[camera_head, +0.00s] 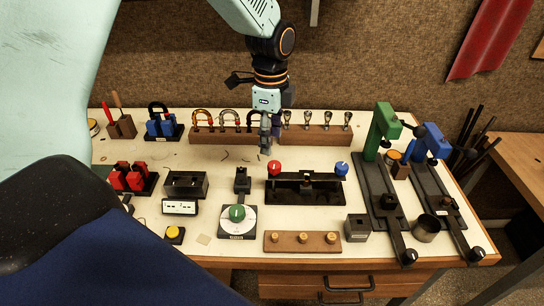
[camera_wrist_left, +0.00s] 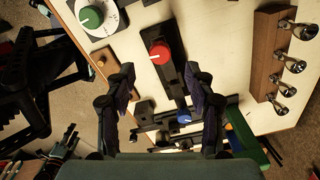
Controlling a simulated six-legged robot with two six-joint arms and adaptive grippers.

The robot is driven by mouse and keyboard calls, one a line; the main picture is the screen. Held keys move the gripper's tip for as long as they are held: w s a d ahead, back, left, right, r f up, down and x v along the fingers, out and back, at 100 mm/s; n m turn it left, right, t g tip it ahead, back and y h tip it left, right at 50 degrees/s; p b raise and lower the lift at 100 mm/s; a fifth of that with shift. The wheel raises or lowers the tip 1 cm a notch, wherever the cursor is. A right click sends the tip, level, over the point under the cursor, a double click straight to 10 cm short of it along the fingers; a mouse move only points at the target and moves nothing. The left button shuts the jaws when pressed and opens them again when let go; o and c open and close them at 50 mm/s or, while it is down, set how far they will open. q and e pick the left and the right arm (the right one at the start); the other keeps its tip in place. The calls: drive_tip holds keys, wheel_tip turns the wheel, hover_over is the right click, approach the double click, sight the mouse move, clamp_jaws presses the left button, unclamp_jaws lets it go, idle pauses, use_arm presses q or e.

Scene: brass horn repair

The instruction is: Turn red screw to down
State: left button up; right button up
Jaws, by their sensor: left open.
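The red screw (camera_head: 274,167) is a round red knob at the left end of a black fixture (camera_head: 305,186) on the workbench. It shows also in the left wrist view (camera_wrist_left: 160,52), with a pale mark on its face whose exact direction is hard to tell. A blue knob (camera_head: 342,168) sits at the fixture's right end. My left gripper (camera_head: 265,146) hangs above the bench, just behind the red screw in the head view. In the left wrist view its two fingers (camera_wrist_left: 160,80) are spread apart with nothing between them. The red screw appears beyond the fingertips, untouched.
A green knob on a white dial (camera_head: 238,213) stands front left of the fixture. A wooden rack (camera_head: 318,134) with metal mouthpieces is behind it. Green (camera_head: 381,130) and blue (camera_head: 432,142) lever presses stand at right. A wooden block (camera_head: 302,241) lies in front.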

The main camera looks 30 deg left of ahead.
sight(274, 165)
use_arm(q)
drive_tip(key=f, duration=0.4)
drive_tip(key=d+f, duration=0.1)
drive_tip(key=f, duration=0.1)
drive_tip(key=shift+s+f, duration=0.1)
drive_tip(key=shift+f, duration=0.2)
drive_tip(key=shift+a+f, duration=0.15)
drive_tip(key=shift+f, duration=0.3)
drive_tip(key=shift+w, duration=0.25)
drive_tip(key=shift+s+d, duration=0.1)
drive_tip(key=shift+d, duration=0.2)
drive_tip(key=shift+c, duration=1.1)
drive_tip(key=shift+s+a, duration=0.1)
drive_tip(key=shift+a, duration=0.2)
drive_tip(key=c, duration=0.5)
drive_tip(key=shift+d, duration=0.1)
clamp_jaws()
